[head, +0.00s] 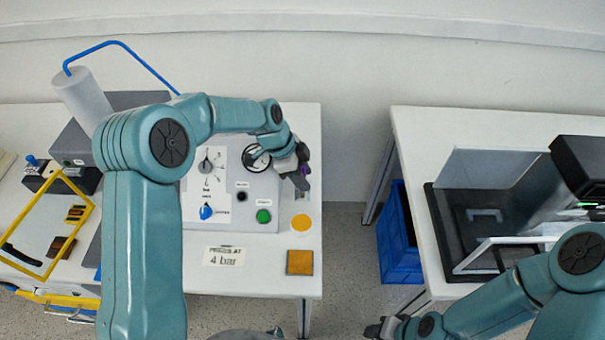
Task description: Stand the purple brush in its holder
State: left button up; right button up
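A small purple patch (305,170), likely part of the purple brush, shows at the fingers of my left gripper (302,172). Most of it is hidden by the gripper, so I cannot tell whether the fingers hold it. The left gripper is over the right edge of the grey control panel, near the right side of the left table. I cannot make out the brush holder; the gripper covers part of that area. My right gripper (375,328) is low at the bottom edge, between the two tables, away from the brush. Its fingers are too small to read.
The panel (259,190) carries a round gauge (256,158), a blue knob (207,212) and a green button (263,216). An orange disc (301,223) and an orange square (300,262) lie on the left table (255,283). A blue crate (399,250) stands under the right table.

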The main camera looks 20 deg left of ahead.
pick_arm(q)
jog(key=shift+r, duration=0.1)
jog(key=shift+s+r, duration=0.1)
jog(key=shift+r, duration=0.1)
jog(key=shift+a+r, duration=0.1)
jog(key=shift+r, duration=0.1)
jog(key=v, duration=1.1)
jog(key=shift+r+b, duration=0.3)
jog(key=shift+a+f, duration=0.1)
